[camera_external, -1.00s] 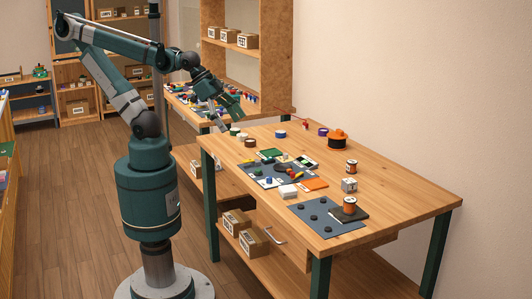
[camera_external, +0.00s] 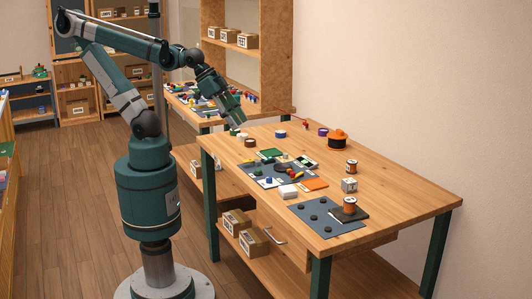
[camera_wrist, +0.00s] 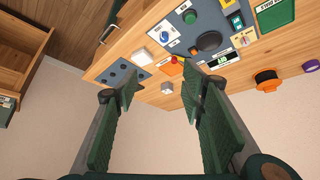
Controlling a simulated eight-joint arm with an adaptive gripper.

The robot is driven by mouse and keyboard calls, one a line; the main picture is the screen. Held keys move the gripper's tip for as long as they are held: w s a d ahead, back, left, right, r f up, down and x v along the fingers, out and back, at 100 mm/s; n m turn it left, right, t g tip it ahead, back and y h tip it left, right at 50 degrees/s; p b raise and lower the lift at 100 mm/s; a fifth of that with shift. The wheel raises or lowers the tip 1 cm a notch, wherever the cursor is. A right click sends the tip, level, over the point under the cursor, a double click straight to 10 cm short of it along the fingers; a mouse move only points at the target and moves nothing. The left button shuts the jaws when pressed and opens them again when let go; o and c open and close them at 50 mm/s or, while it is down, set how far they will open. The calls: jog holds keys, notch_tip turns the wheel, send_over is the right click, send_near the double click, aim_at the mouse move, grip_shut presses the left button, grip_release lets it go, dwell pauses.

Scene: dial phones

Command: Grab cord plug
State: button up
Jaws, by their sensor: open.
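My gripper (camera_external: 236,118) is over the far left corner of the wooden table, above its surface. In the wrist view its green fingers (camera_wrist: 161,84) are apart with nothing between them. I cannot make out for certain which thing is the cord plug. A grey-blue panel (camera_external: 248,174) with a black round dial (camera_external: 281,167) lies on the table; the dial also shows in the wrist view (camera_wrist: 208,41). A small red piece (camera_wrist: 175,60) shows by the panel edge, partly close to a finger in that view. A thin red cord (camera_external: 291,111) runs near the far edge.
An orange-and-black round thing (camera_external: 337,139) stands toward the back right. A second panel with black knobs (camera_external: 318,222), a white block (camera_external: 287,191), an orange square (camera_external: 314,184) and copper spools (camera_external: 351,167) are on the table. The right side is mostly clear.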

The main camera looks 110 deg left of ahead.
jog(key=w+a+r+n+g+p, duration=0.1)
jog(key=w+a+r+n, duration=0.1)
jog(key=w+a+r, duration=0.4)
jog(key=w+a+n+g+y+p, duration=0.1)
jog(key=w+a, duration=0.5)
jog(key=a, duration=0.3)
jog(key=w+a+n+g+p, duration=0.1)
jog(key=w+a, duration=0.4)
jog(key=a, duration=0.5)
jog(key=n+g+h+p, duration=0.1)
jog(key=n+g+p, duration=0.3)
jog(key=n+p, duration=0.1)
send_over(305, 126)
jog(key=a, duration=0.1)
jog(key=f, duration=1.4)
jog(key=w+f, duration=0.1)
jog(key=f, duration=0.6)
jog(key=shift+s+a+f, duration=0.25)
jog(key=shift+a+f, duration=0.1)
jog(key=shift+f, duration=1.25)
